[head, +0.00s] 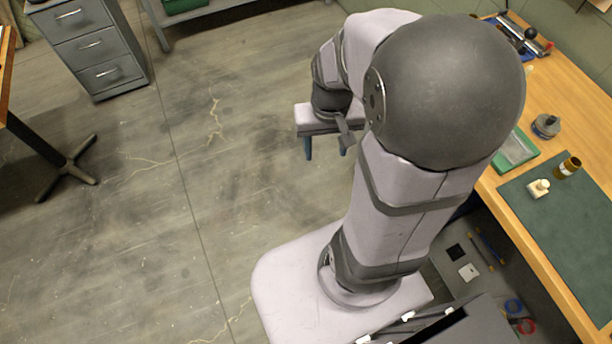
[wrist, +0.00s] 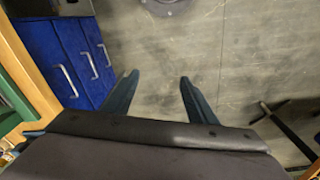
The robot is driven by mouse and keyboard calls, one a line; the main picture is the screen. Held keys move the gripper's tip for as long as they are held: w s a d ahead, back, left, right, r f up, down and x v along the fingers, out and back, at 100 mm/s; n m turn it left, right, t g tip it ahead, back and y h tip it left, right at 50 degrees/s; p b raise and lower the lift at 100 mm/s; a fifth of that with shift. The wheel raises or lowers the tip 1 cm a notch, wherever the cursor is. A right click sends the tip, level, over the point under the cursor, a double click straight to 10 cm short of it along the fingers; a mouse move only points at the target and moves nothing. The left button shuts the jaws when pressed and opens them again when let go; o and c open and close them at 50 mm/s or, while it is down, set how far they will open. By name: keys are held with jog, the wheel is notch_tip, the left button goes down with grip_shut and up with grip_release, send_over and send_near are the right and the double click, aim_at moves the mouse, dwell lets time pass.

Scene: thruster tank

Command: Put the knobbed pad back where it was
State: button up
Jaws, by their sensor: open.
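A grey round piece with a knob on top (head: 546,126), which looks like the knobbed pad, sits on the wooden bench (head: 557,92) at the right of the head view, behind the green mat. A small cream block with a knob-like top (head: 538,188) stands on the green mat (head: 575,222). My gripper (head: 326,152) hangs over the open floor, left of my arm and well away from the bench. In the wrist view, its two blue fingers (wrist: 159,80) are spread apart with only floor between them. The pad is not visible in the wrist view.
A brown cylinder with a pale label (head: 567,168) is near the cream block. A green-rimmed tray (head: 515,150) lies at the bench's left edge, and tools (head: 522,38) lie at the back. A blue drawer cabinet (wrist: 66,58) shows left in the wrist view. The floor below is clear.

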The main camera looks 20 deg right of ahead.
jog(key=s+a+f+n, duration=0.1)
jog(key=s+a+n, duration=0.2)
jog(key=a, duration=0.4)
jog(key=shift+s+a+g, duration=0.3)
jog(key=shift+s, duration=0.45)
jog(key=shift+f, duration=0.15)
notch_tip(320, 180, down, 11)
jog(key=b, duration=1.1)
